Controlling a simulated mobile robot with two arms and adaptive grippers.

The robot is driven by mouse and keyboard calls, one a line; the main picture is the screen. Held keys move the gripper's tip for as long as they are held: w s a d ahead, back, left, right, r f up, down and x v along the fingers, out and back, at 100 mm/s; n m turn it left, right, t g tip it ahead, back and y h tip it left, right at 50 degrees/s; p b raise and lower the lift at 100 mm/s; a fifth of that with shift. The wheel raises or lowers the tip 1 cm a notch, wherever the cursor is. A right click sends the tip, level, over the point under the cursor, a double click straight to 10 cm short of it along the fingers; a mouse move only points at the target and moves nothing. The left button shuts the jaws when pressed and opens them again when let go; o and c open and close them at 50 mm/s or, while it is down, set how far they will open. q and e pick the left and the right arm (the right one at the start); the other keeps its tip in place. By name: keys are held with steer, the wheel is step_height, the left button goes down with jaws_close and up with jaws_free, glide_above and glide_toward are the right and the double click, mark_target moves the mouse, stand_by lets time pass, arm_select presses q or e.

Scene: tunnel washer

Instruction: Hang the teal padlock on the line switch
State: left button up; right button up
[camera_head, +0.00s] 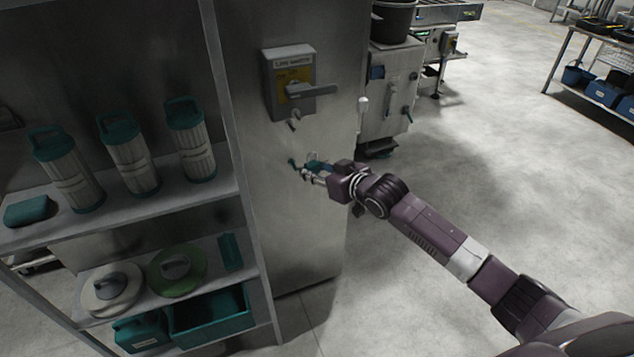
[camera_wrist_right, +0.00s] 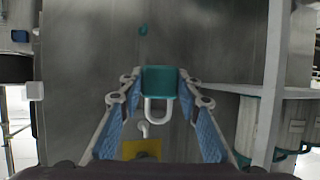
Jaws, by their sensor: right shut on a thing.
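The line switch (camera_head: 268,80) is a grey box with a yellow plate and a grey handle, mounted on the steel cabinet front. A small pale tab (camera_head: 294,122) sticks out below it. My right gripper (camera_head: 308,172) is shut on the teal padlock (camera_wrist_right: 159,80), below the switch and close to the cabinet front. In the right wrist view the padlock's pale shackle (camera_wrist_right: 149,112) points towards the pale tab (camera_wrist_right: 147,130) and the switch's yellow plate (camera_wrist_right: 140,149). The shackle looks apart from the tab; the depth between them is hard to tell. My left gripper is out of view.
A shelf unit (camera_head: 130,222) stands left of the cabinet, with several teal-capped filter cylinders (camera_head: 130,158), round lids (camera_head: 112,288) and a teal bin (camera_head: 212,318). A grey machine (camera_head: 388,100) stands behind on the right.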

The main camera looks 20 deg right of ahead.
steer(key=shift+w+f+b, duration=0.15)
steer(key=shift+w+b, duration=0.6)
steer(key=shift+w, duration=0.25)
steer(key=w+r+b, duration=0.2)
steer(key=w+r, duration=0.4)
steer(key=w, duration=0.1)
steer(key=shift+w+a+r, duration=0.2)
steer(key=shift+w+r, duration=0.15)
stand_by(1.1)
steer(key=shift+w+f, duration=0.1)
stand_by(0.6)
